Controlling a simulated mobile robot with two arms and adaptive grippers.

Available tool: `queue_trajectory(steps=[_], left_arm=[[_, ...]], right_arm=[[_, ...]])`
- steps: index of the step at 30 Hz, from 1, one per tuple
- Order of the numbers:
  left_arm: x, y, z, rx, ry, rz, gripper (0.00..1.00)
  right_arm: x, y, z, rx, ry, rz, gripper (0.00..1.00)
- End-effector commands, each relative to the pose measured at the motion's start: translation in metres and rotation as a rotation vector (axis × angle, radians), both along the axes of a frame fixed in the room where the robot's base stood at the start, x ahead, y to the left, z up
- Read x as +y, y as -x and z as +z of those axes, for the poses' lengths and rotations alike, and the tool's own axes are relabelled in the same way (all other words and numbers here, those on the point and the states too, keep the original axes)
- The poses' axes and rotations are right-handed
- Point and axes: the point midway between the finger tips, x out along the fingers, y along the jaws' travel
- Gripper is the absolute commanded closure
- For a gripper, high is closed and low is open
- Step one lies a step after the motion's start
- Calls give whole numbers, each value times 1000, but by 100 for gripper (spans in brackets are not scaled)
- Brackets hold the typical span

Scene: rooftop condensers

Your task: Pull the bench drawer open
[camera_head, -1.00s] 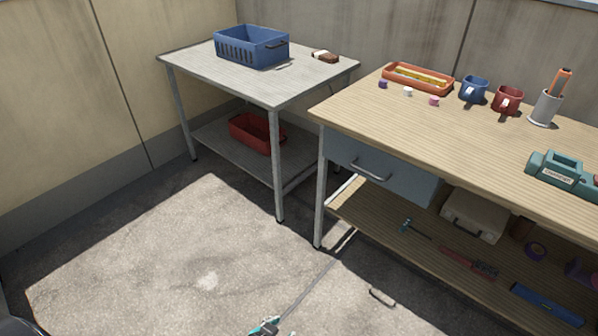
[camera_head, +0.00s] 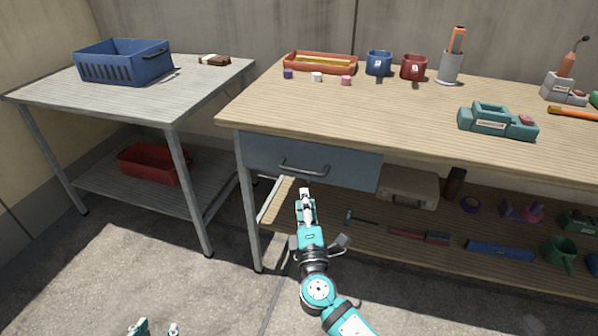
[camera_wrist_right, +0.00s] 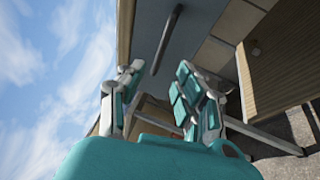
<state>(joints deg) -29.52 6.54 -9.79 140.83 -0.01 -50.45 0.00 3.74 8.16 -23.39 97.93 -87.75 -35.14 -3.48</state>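The bench drawer (camera_head: 340,165) is a blue-grey front under the left end of the wooden bench top, and it looks shut. Its dark bar handle (camera_head: 303,171) runs across the front; it also shows in the right wrist view (camera_wrist_right: 168,40). My right gripper (camera_head: 305,192) is in front of the drawer, just below the handle in the head view. In the right wrist view its fingers (camera_wrist_right: 155,85) are apart, with nothing between them, and the handle is beyond them. My left gripper (camera_head: 156,328) is low at the bottom edge; only its tips show, spread apart.
The wooden bench (camera_head: 400,120) carries mugs, an orange tray (camera_head: 320,63) and a teal tool (camera_head: 495,121). Its lower shelf holds a beige case (camera_head: 408,187) and several tools. A grey table (camera_head: 120,100) with a blue basket (camera_head: 124,62) stands left. The floor between is clear.

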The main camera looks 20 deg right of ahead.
Motion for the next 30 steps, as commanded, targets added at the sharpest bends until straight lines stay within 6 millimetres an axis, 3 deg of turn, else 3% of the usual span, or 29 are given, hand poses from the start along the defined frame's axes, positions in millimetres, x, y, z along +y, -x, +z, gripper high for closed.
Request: queue_trajectory(steps=[6, 13, 18, 27, 30], left_arm=[[0, -1, 0, -8, 2, 0, 60], [-4, -8, 10, -73, 17, -6, 60], [-5, -11, 15, -101, 23, -7, 60], [-6, -12, 17, -112, 27, -8, 60], [-6, -12, 17, -110, 26, -8, 60]], right_arm=[[-10, -47, 9, -1, 0, -2, 66], [-16, -83, 15, 0, 0, 0, 66], [-18, -94, 16, 2, -1, 0, 66], [-19, -95, 17, 2, -1, 0, 66], [-19, -95, 17, 2, -1, 0, 79]])
